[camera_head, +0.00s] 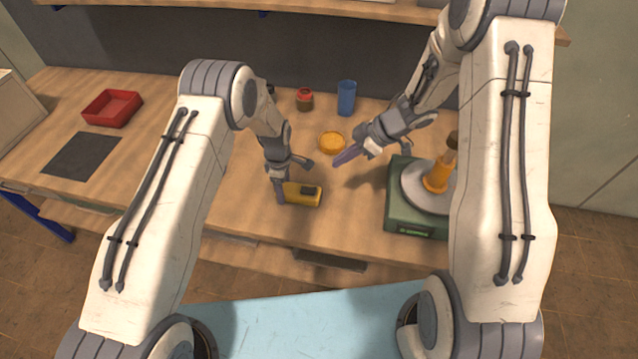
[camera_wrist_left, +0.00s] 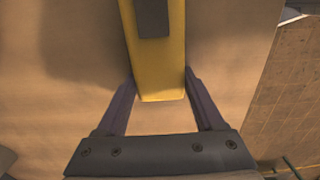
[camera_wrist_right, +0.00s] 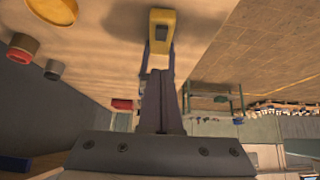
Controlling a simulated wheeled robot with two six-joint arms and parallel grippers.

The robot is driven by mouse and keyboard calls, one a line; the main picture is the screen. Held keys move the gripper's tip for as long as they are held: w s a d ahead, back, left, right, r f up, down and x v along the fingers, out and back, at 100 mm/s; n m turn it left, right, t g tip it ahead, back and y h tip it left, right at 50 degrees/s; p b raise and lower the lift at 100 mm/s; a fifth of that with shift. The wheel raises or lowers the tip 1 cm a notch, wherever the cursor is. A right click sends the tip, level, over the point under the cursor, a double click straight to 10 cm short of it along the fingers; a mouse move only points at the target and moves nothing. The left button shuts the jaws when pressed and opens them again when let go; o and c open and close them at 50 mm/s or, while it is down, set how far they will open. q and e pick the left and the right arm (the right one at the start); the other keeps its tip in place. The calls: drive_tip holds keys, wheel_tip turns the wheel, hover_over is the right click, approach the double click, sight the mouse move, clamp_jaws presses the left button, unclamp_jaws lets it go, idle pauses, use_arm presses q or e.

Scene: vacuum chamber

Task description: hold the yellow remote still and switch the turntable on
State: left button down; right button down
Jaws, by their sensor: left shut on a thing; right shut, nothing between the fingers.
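The yellow remote (camera_head: 303,194) with a dark patch on top lies on the bench, left of the turntable. My left gripper (camera_head: 281,190) is shut on its left end; the left wrist view shows the remote (camera_wrist_left: 162,75) between the two fingers (camera_wrist_left: 163,103). The green turntable (camera_head: 398,214) stands to the right, with a grey disc and an orange, bottle-like thing (camera_head: 437,178) on it; my right arm hides its right part. My right gripper (camera_head: 347,155) is shut and empty, above the bench between the remote and the turntable. The remote also shows in the right wrist view (camera_wrist_right: 161,24).
A yellow round dish (camera_head: 332,142), a red jar (camera_head: 304,100) and a blue cup (camera_head: 346,98) stand behind the remote. A red tray (camera_head: 112,108) and a dark mat (camera_head: 82,156) lie at the left. The bench's front edge is close to the remote.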

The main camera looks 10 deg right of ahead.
hover_over(311, 190)
drive_tip(key=d, duration=0.2)
drive_tip(key=f, duration=0.8)
drive_tip(key=shift+s+a+f, duration=0.2)
drive_tip(key=shift+s, duration=0.05)
drive_tip(key=shift+d+f, duration=0.15)
drive_tip(key=shift+f, duration=0.45)
drive_tip(key=shift+d+f, duration=0.15)
drive_tip(key=shift+f, duration=0.95)
